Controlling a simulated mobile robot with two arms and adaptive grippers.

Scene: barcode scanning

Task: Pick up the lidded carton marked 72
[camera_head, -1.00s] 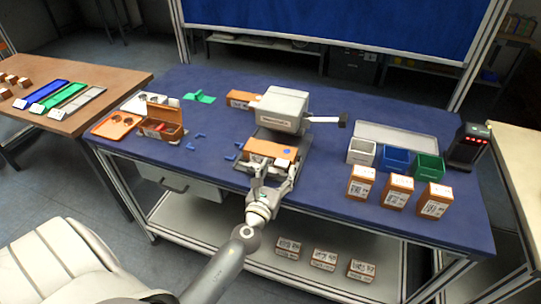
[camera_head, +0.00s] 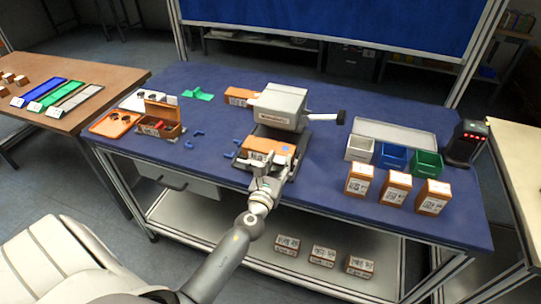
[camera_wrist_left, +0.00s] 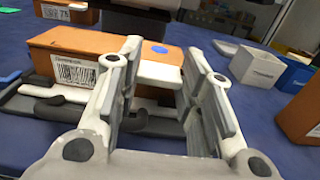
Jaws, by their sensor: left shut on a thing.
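My left gripper (camera_head: 264,170) is at the near side of an orange carton (camera_head: 265,150) that lies on a dark fixture under a grey press-like device. In the left wrist view its fingers (camera_wrist_left: 160,85) close around a pale block (camera_wrist_left: 158,73) at the carton's front. The carton (camera_wrist_left: 85,58) has a barcode label and a blue dot on top; its number is not readable. Another orange carton (camera_head: 239,96) lies behind on the left. Its label in the left wrist view (camera_wrist_left: 55,12) seems to read 75 or 72. My right gripper is out of view.
The grey device (camera_head: 280,106) has a handle to the right. Several upright orange cartons stand at the right, before white, blue and green bins (camera_head: 393,157). An open orange box (camera_head: 160,118) stands left. Blue pieces lie loose. A scanner (camera_head: 465,143) stands far right.

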